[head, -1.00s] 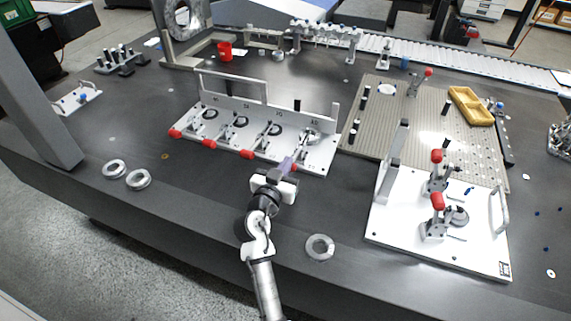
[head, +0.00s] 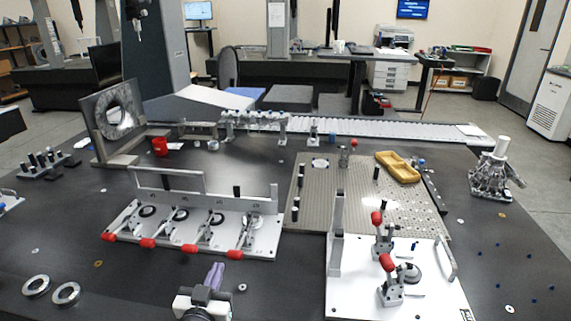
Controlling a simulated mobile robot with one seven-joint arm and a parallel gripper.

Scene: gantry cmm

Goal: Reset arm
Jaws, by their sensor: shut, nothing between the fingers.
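My gripper (head: 215,275) shows at the bottom centre of the head view, with its purple fingers together and empty. It stands over the dark table (head: 130,277), in front of the white clamp fixture (head: 265,240) and apart from it. The fixture carries several toggle clamps with red handles, such as the rightmost one (head: 239,254). Most of my arm is below the picture's edge.
A white plate with two red-handled clamps (head: 345,300) lies at the right front. Behind it is a perforated plate (head: 330,185) with a yellow tray (head: 397,167). Metal rings (head: 66,293) lie at the left front. A red cup (head: 160,147) stands farther back.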

